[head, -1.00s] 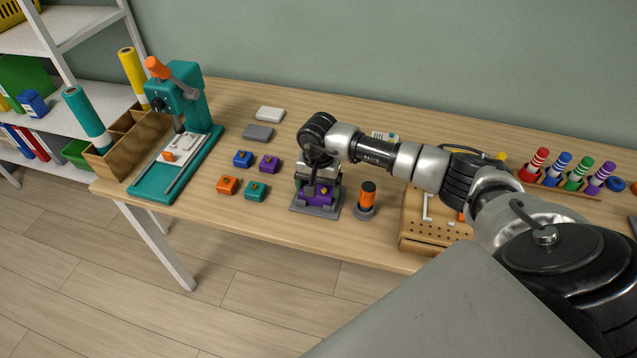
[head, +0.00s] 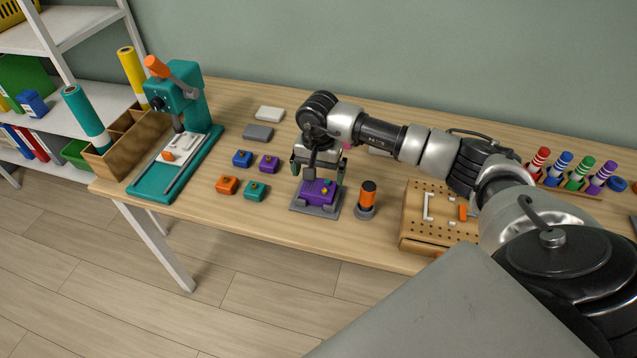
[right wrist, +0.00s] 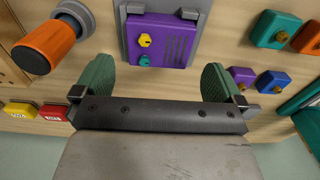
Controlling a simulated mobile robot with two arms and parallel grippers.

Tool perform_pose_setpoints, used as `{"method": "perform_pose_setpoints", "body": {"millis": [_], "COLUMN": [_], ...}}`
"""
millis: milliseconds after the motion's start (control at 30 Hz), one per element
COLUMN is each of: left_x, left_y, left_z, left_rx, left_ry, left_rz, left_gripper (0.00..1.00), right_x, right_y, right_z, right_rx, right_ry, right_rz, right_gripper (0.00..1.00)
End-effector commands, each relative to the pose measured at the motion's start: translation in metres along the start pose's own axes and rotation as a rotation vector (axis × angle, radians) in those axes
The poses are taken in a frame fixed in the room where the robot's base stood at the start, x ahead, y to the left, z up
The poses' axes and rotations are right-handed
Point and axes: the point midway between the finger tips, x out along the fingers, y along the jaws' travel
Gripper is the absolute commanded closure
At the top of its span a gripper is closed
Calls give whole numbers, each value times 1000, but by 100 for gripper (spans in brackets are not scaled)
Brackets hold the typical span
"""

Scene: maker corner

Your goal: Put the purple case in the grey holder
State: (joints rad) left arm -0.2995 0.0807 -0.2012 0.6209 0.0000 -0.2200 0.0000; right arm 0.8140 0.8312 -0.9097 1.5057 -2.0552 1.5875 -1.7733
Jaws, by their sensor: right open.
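The purple case (head: 319,188) has a yellow knob, a green knob and a slotted face. It lies on the grey holder (head: 330,212), with grey clips around its edge. In the right wrist view the case (right wrist: 163,42) sits flat between clips of the holder (right wrist: 188,13). I cannot tell whether it is fully seated. My right gripper (head: 318,170) is open and empty just above and behind the case. In the right wrist view its green fingers (right wrist: 158,68) stand wide apart, clear of the case. My left gripper is not in view.
An orange and black cylinder (head: 367,195) stands close to the holder's right. Small coloured boxes, such as a purple one (head: 268,164), lie to its left. A pegboard (head: 421,232) is further right, a teal press (head: 180,100) at left. The table's front edge is near.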

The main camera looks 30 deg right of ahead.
Motion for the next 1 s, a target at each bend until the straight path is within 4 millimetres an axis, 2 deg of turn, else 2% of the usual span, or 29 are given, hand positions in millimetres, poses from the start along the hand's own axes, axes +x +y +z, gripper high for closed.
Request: {"method": "perform_pose_setpoints", "body": {"millis": [33, 200, 400, 833, 933, 1000], "left_x": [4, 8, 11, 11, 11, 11], "left_y": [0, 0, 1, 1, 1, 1], "left_z": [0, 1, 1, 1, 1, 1], "left_rx": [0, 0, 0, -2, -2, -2], "left_ry": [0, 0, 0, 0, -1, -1], "left_rz": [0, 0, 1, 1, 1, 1], "left_gripper": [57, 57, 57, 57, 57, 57], "right_x": [-12, -46, -69, -72, -62, -53], "right_y": [-1, 0, 0, -2, -17, -37], "right_z": [-1, 0, 0, 3, 22, 48], "right_rx": [-1, -1, 1, 0, 9, 31], "right_ry": [5, 3, 1, -9, -67, -157], "right_rz": [-4, -2, -1, -9, -81, -180], "right_gripper": [0, 0, 0, 0, 0, 0]}}
